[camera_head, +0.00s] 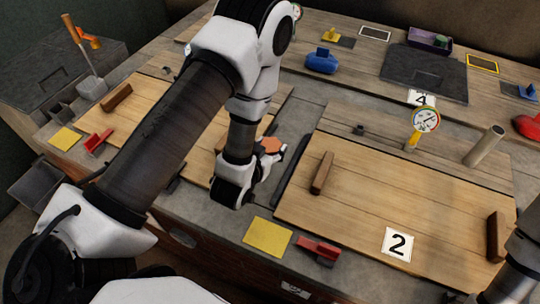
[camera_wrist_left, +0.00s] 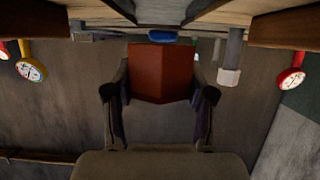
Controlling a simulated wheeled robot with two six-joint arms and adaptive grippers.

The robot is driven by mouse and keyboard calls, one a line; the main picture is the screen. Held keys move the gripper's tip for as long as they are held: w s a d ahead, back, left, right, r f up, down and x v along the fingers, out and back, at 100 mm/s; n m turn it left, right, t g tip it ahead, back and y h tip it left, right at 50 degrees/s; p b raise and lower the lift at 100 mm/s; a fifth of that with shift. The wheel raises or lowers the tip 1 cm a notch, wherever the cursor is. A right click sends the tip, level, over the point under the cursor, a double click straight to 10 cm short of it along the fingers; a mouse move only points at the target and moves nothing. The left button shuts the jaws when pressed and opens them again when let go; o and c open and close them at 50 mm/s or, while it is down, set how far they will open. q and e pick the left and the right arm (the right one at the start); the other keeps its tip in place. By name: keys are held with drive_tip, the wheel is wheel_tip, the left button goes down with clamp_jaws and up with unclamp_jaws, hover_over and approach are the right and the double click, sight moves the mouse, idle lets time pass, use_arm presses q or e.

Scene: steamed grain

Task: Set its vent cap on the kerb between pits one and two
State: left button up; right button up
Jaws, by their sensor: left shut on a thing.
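The vent cap, a small orange-brown faceted piece (camera_head: 271,145), is held in my left gripper (camera_head: 268,157). In the left wrist view the cap (camera_wrist_left: 160,73) shows as a red-brown block between the two fingers (camera_wrist_left: 160,100). The gripper is over the grey kerb (camera_head: 297,120) between the two wooden lids, and the cap looks raised above it. The lid of pit two (camera_head: 350,215) carries a white "2" plate (camera_head: 399,244). The lid of pit one (camera_head: 205,145) is partly hidden behind my left arm. My right gripper does not show.
A dark bar (camera_head: 290,170) lies along the left edge of lid two. A yellow square (camera_head: 268,237) and a red clamp-like piece (camera_head: 319,250) lie in front. A dial gauge (camera_head: 425,120) and a pale cylinder (camera_head: 484,146) stand at lid two's back.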

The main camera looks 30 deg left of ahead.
use_arm(q)
wheel_tip(320, 180, down, 4)
drive_tip(key=shift+w+r, duration=0.1)
drive_tip(key=shift+r, duration=0.1)
drive_tip(key=shift+f+b, duration=0.4)
drive_tip(key=shift+s, duration=0.2)
